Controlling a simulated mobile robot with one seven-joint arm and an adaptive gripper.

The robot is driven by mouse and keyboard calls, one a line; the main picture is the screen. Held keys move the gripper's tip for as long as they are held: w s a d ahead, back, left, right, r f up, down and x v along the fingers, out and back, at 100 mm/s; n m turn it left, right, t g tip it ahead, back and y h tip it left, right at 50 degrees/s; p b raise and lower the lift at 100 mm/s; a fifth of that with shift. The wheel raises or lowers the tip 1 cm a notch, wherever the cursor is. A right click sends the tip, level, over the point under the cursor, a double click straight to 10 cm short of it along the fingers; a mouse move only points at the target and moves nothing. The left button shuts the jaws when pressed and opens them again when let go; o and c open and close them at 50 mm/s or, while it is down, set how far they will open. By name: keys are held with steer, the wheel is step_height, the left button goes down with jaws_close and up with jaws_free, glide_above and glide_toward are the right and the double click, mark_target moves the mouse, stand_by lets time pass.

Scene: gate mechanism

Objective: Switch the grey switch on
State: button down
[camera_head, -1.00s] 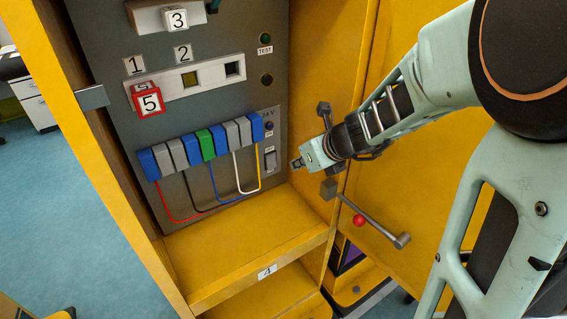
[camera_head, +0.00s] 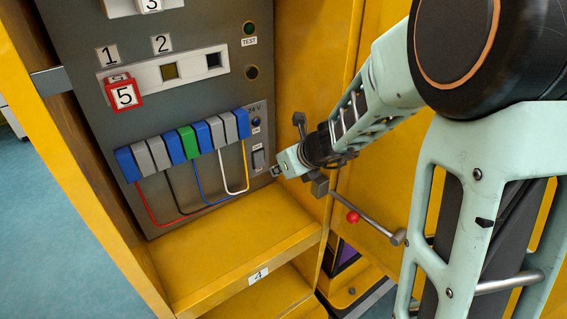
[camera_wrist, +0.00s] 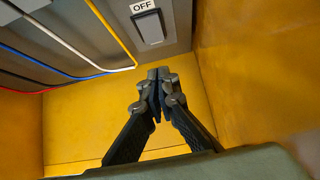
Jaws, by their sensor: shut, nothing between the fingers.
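The grey switch (camera_head: 258,159) is a small rocker at the lower right of the grey panel. In the wrist view the grey switch (camera_wrist: 150,27) sits under an "OFF" label (camera_wrist: 143,6). My gripper (camera_head: 276,171) is just right of and slightly below the switch in the head view. In the wrist view my gripper's fingertips (camera_wrist: 158,73) are together, empty, and below the switch in the picture. A gap shows between the fingertips and the switch there; I cannot tell contact for certain.
Blue, grey and green blocks (camera_head: 187,143) with coloured wires are left of the switch. A yellow shelf (camera_head: 235,262) lies below. The yellow side wall (camera_wrist: 245,75) is close on the right.

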mark_target(261, 163)
steer(key=w+a+f, duration=0.3)
steer(key=w, duration=0.2)
steer(key=shift+a, duration=0.2)
steer(key=shift+w+f+b, duration=0.1)
steer(key=shift+f+b, duration=0.15)
steer(key=shift+b, duration=0.6)
steer(key=shift+w+a+f+b, duration=0.1)
steer(key=shift+b, duration=1.05)
steer(key=shift+r+p, duration=0.35)
steer(key=shift+p, duration=0.1)
steer(key=shift+r, duration=0.1)
steer(key=shift+r+p, duration=0.75)
